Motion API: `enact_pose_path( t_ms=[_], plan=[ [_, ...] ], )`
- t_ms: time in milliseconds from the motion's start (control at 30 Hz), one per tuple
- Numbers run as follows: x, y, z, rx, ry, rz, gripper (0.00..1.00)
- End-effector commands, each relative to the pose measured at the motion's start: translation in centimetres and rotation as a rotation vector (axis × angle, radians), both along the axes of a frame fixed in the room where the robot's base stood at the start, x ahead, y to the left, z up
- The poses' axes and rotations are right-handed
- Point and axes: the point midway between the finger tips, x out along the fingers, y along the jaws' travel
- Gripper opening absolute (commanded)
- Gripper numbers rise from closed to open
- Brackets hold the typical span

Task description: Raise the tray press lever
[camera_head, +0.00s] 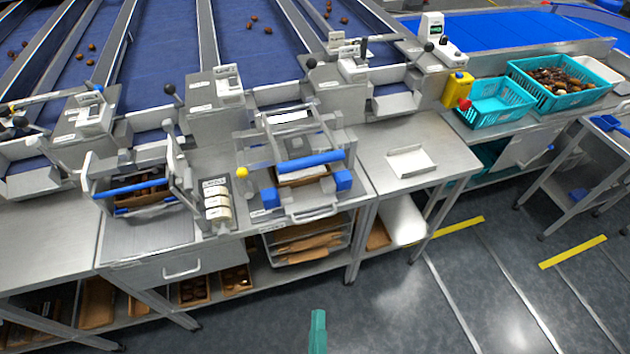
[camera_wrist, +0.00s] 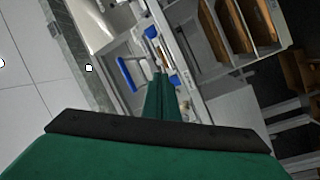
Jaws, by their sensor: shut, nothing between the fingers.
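A grey metal press (camera_head: 303,120) stands on the steel bench, with a blue-gripped lever bar (camera_head: 310,162) across its front. The bar sits low, just above a tray with brown edges (camera_head: 303,177), between two blue blocks. In the wrist view, blue parts that look like this press (camera_wrist: 126,75) show beyond my fingers. My gripper (camera_wrist: 158,76) is shut and empty, its green fingers together. In the head view only a green end of my gripper (camera_head: 318,318) shows at the bottom edge, over the floor, apart from the press.
A second frame with a blue bar (camera_head: 131,188) stands left on the bench. Rolls on a stand (camera_head: 217,205) and a yellow-capped bottle (camera_head: 242,178) sit between. Shelves with brown trays (camera_head: 305,246) lie below. The floor in front (camera_head: 400,315) is clear. Teal crates (camera_head: 497,106) stand right.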

Motion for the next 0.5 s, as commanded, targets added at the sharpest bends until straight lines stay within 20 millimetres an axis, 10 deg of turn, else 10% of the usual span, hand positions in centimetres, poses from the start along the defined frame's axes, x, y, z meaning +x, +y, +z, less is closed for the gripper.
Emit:
enact_pose_path(
  t_ms=[500],
  plan=[
    [14.9, -0.8, 2.6, -1.331, -0.462, -0.381, 0.0]
  ],
)
